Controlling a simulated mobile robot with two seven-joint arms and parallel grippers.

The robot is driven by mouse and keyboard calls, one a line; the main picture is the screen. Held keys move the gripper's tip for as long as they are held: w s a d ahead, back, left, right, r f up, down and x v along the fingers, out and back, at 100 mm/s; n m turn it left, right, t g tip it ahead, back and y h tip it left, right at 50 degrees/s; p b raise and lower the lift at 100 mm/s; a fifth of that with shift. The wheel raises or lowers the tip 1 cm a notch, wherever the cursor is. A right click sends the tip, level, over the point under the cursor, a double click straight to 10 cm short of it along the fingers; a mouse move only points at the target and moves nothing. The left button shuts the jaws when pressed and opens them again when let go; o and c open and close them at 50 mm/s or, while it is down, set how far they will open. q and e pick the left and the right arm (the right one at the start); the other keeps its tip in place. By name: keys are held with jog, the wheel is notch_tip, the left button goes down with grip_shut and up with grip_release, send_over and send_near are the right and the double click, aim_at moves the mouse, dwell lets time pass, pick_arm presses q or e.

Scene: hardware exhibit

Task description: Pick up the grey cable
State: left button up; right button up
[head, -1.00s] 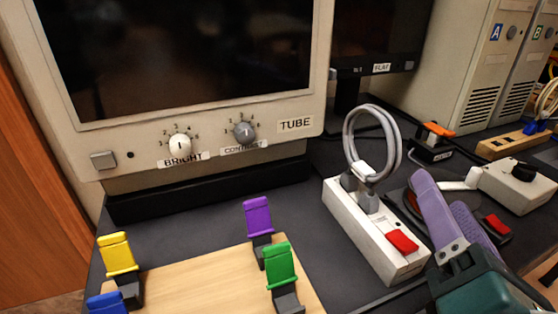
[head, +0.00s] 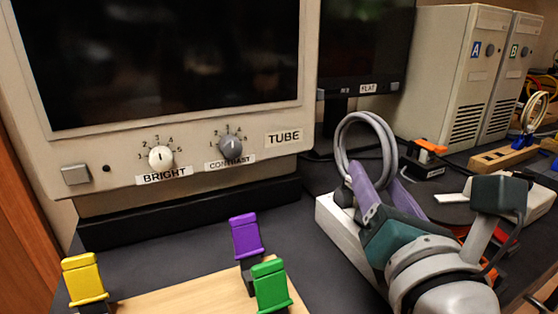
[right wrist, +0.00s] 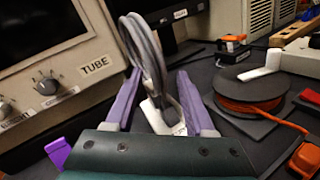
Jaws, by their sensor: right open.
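The grey cable (head: 343,138) is a coiled loop standing upright above the white power strip (head: 343,236). My right gripper (head: 375,172), with purple fingers, is open at the lower part of the loop and hides much of the strip. In the right wrist view, the grey cable (right wrist: 143,45) rises between the two spread fingers of my right gripper (right wrist: 157,78). Whether either finger touches the cable is unclear. The cable's lower end and the strip's red switch are hidden by my gripper in the head view. My left gripper is not in view.
The TUBE monitor (head: 285,138) stands at left, and a FLAT monitor (head: 367,88) stands behind the cable. An orange cable reel (right wrist: 250,95) lies right of the gripper. A wooden board (head: 200,297) with coloured clips lies at front left.

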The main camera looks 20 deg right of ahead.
jog(key=shift+w, duration=0.2)
grip_shut()
dwell(0.3)
dwell(0.3)
